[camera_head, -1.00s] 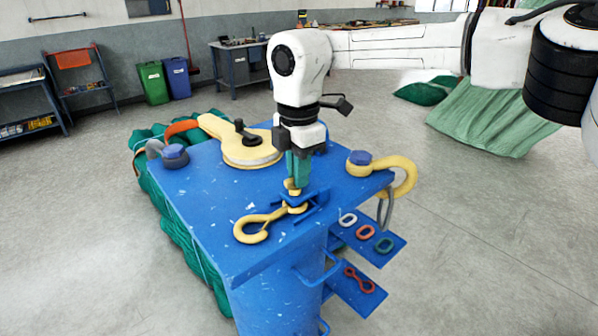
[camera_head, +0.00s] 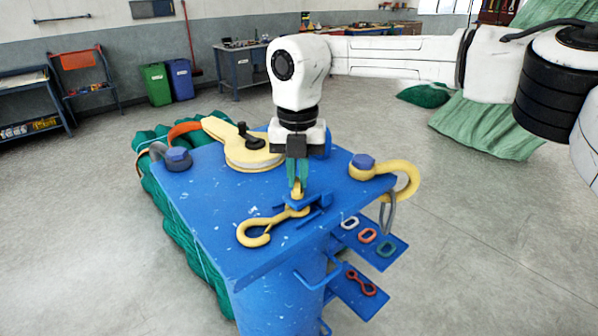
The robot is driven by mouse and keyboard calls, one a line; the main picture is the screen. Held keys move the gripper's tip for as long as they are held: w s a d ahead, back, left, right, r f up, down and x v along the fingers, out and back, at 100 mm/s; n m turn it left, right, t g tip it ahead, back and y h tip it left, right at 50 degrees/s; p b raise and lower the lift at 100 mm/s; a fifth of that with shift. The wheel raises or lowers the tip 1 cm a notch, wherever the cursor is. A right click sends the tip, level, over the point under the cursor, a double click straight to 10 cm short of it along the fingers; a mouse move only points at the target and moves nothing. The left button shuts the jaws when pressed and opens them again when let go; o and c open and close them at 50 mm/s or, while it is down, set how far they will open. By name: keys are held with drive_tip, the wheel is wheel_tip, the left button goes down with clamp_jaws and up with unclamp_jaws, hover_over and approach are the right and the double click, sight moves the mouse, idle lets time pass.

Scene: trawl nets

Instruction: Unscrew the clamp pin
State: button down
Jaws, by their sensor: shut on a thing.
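My gripper (camera_head: 298,184) points straight down over the blue table (camera_head: 232,232). Its green fingers are shut on the yellow clamp pin (camera_head: 298,194), which stands upright at the blue clamp (camera_head: 316,203). A yellow hook (camera_head: 258,232) lies on the table, its shank end at the clamp, its curved end toward the front left. The fingers hide part of the pin, and its threads cannot be made out.
A yellow pulley block (camera_head: 240,155) lies behind on the table. Side shelves (camera_head: 385,262) hold coloured links. Green net (camera_head: 190,240) hangs at left.

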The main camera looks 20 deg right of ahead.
drive_tip(key=n, duration=0.4)
drive_tip(key=shift+a+f+n, duration=0.1)
drive_tip(key=shift+a+n, duration=0.1)
drive_tip(key=shift+n, duration=0.1)
drive_tip(key=n, duration=0.3)
drive_tip(key=shift+a+n, duration=0.15)
drive_tip(key=shift+n, duration=0.15)
drive_tip(key=n, duration=0.4)
drive_tip(key=shift+s+a+f+n, duration=0.1)
drive_tip(key=shift+n, duration=0.2)
drive_tip(key=n, duration=0.3)
drive_tip(key=shift+s+n, duration=0.1)
drive_tip(key=shift+n, duration=0.2)
drive_tip(key=n, duration=0.4)
drive_tip(key=shift+s+a+n, duration=0.15)
drive_tip(key=shift+s+n, duration=0.05)
drive_tip(key=shift+n, duration=0.1)
drive_tip(key=n, duration=0.3)
drive_tip(key=shift+s+n, duration=0.1)
drive_tip(key=shift+n, duration=0.2)
drive_tip(key=n, duration=0.4)
drive_tip(key=shift+s+f, duration=0.1)
drive_tip(key=shift+s, duration=0.05)
drive_tip(key=shift+s+n, duration=0.1)
drive_tip(key=shift+n, duration=1.8)
